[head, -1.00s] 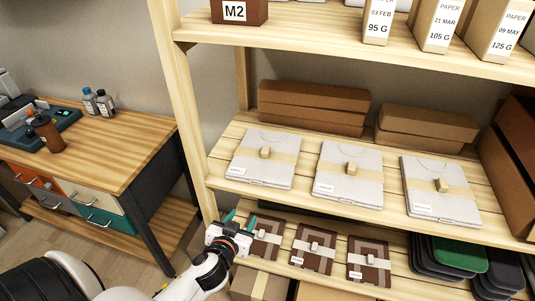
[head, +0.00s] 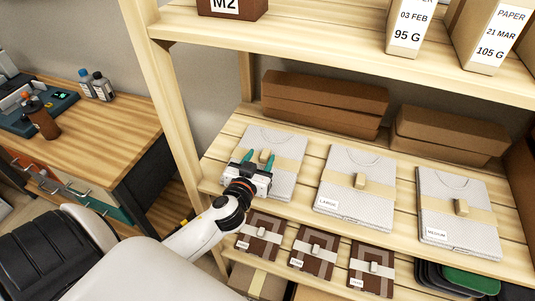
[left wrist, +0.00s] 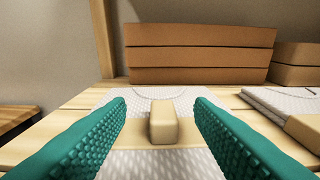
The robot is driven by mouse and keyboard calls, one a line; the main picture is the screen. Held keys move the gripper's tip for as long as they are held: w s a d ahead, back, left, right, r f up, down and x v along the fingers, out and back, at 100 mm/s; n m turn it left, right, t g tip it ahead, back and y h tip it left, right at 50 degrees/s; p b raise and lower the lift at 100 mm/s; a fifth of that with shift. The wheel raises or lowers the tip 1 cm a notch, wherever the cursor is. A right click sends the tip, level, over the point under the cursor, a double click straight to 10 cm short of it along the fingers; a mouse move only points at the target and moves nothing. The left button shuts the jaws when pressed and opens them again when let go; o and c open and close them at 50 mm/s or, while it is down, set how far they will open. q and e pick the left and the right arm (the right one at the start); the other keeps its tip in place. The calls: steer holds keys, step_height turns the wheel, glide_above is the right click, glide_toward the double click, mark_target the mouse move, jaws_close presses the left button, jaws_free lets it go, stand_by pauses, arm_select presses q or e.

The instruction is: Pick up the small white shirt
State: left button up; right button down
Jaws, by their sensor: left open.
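Three folded white shirts, each with a tan band and a raised tan tab, lie in a row on the middle shelf. The left shirt (head: 286,184) has its label hidden behind my gripper. The middle shirt (head: 347,204) is labelled LARGE and the right shirt (head: 456,238) MEDIUM. My left gripper (head: 257,158) is open and empty at the left shirt. In the left wrist view, its teal fingers stand on either side of that shirt's tab (left wrist: 164,122), with gaps on both sides. My right gripper is not in view.
Wooden shelf posts (head: 160,105) stand left of the shirts, with a board above. Brown boxes (head: 325,98) lie behind them. Brown packets (head: 313,250) and dark trays (head: 455,280) are on the shelf below. A workbench (head: 95,140) stands at the left.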

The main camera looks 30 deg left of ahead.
mark_target(268, 149)
arm_select(q)
steer(key=shift+w+a, duration=0.1)
steer(key=shift+w, duration=0.5)
steer(key=shift+w+a+f, duration=0.1)
steer(key=shift+w, duration=0.2)
steer(key=shift+w+a+f+p, duration=0.1)
steer(key=shift+w+f+p, duration=0.2)
steer(key=shift+w, duration=0.3)
steer(key=x, duration=0.1)
steer(key=p+x, duration=0.1)
steer(key=x, duration=0.1)
steer(key=shift+f, duration=0.25)
steer(key=shift+w+f, duration=0.25)
steer(key=shift+w, duration=0.35)
steer(key=shift+c, duration=0.6)
jaws_close()
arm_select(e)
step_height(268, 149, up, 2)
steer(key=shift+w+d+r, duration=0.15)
